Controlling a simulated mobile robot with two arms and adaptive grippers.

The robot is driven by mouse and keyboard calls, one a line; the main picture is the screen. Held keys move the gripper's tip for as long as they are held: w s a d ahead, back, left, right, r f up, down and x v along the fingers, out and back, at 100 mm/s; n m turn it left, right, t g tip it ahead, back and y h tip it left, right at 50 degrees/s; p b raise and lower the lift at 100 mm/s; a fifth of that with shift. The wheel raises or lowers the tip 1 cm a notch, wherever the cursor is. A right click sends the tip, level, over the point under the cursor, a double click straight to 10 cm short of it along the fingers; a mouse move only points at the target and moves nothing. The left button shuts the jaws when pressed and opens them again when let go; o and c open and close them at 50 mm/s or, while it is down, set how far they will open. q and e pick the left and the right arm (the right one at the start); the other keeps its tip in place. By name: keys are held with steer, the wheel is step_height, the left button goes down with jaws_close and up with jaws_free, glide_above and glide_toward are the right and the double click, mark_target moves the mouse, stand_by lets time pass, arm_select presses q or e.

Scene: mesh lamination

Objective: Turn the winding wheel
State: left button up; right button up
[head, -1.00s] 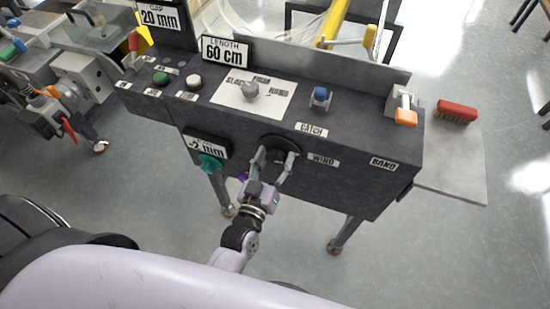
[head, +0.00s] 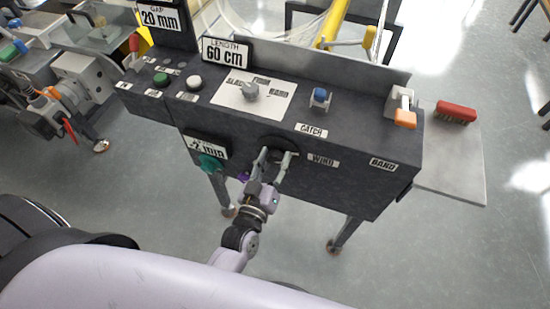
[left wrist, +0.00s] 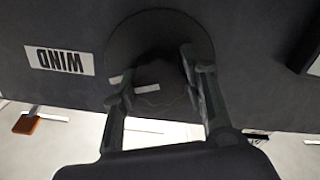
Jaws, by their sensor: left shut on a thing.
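The dark winding wheel (left wrist: 158,85) is on the front face of the dark machine (head: 345,185), beside the WIND label (head: 322,160). The wheel is mostly hidden by the gripper in the head view. My left gripper (head: 275,156) is at the wheel with a finger on each side. In the left wrist view the fingers of the left gripper (left wrist: 155,82) close around the dark knob in front of a round dark disc. The WIND label (left wrist: 59,61) appears upside down there. My right gripper is not in view.
A teal knob (head: 211,162) under a -2 mm display (head: 206,146) is left of the wheel. A grey selector (head: 250,91), a blue CATCH switch (head: 320,97) and an orange-tipped lever (head: 405,117) are on top. A red brush (head: 456,111) lies on the right shelf.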

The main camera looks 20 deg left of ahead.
arm_select(q)
steer(key=shift+r+n+p, duration=0.1)
steer(key=shift+n+p, duration=0.35)
steer(key=shift+n, duration=0.65)
steer(key=n, duration=0.3)
steer(key=shift+n+p, duration=0.3)
steer(key=shift+p, duration=0.05)
steer(key=n, duration=0.3)
steer(key=shift+n, duration=2.2)
steer(key=o, duration=1.2)
